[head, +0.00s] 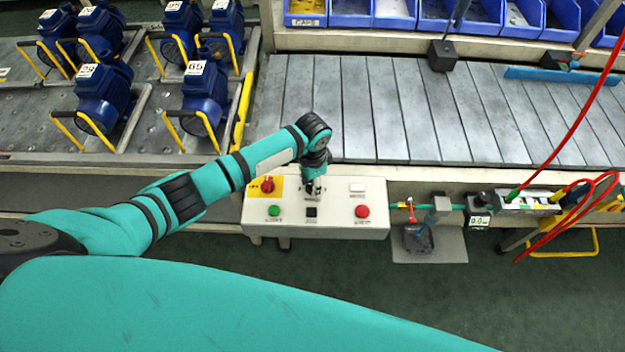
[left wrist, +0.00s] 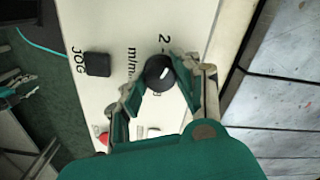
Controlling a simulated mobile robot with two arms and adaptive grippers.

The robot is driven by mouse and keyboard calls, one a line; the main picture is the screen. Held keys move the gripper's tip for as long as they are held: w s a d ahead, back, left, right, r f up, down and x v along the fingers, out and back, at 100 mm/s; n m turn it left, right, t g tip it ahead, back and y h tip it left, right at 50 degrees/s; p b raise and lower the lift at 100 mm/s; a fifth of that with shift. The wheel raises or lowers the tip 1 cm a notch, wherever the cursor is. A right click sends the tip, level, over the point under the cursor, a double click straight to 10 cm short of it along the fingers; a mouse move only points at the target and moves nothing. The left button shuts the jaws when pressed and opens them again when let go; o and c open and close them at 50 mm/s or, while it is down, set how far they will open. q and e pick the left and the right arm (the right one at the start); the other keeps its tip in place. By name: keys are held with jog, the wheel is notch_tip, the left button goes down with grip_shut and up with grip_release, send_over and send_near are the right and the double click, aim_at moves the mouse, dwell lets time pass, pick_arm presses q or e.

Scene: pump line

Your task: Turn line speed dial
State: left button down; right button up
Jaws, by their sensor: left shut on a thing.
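The line speed dial (left wrist: 160,74) is a round black knob with a white mark on the pale control panel (head: 345,229). It shows in the left wrist view between the fingers of my left gripper (left wrist: 158,82), which is shut on it. In the head view my left gripper (head: 313,189) reaches down to the upper middle of the panel and hides most of the dial. A "2" and part of an "m/min" label are printed beside the dial. My right gripper is not in view.
A slatted conveyor (head: 400,110) lies behind. Blue pumps (head: 103,95) stand at the left. Red hoses (head: 575,205) hang at the right.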

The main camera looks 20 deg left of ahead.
pick_arm(q)
jog(key=m, duration=0.4)
jog(key=shift+w+r+m+p, duration=0.1)
jog(key=shift+m+p, duration=0.2)
jog(key=m, duration=0.4)
jog(key=shift+m, duration=0.3)
jog(key=m, duration=0.5)
jog(key=shift+b, duration=0.4)
jog(key=m+b, duration=0.1)
jog(key=m, duration=0.4)
jog(key=shift+m, duration=0.3)
jog(key=c, duration=1)
grip_release()
jog(key=shift+o, duration=0.3)
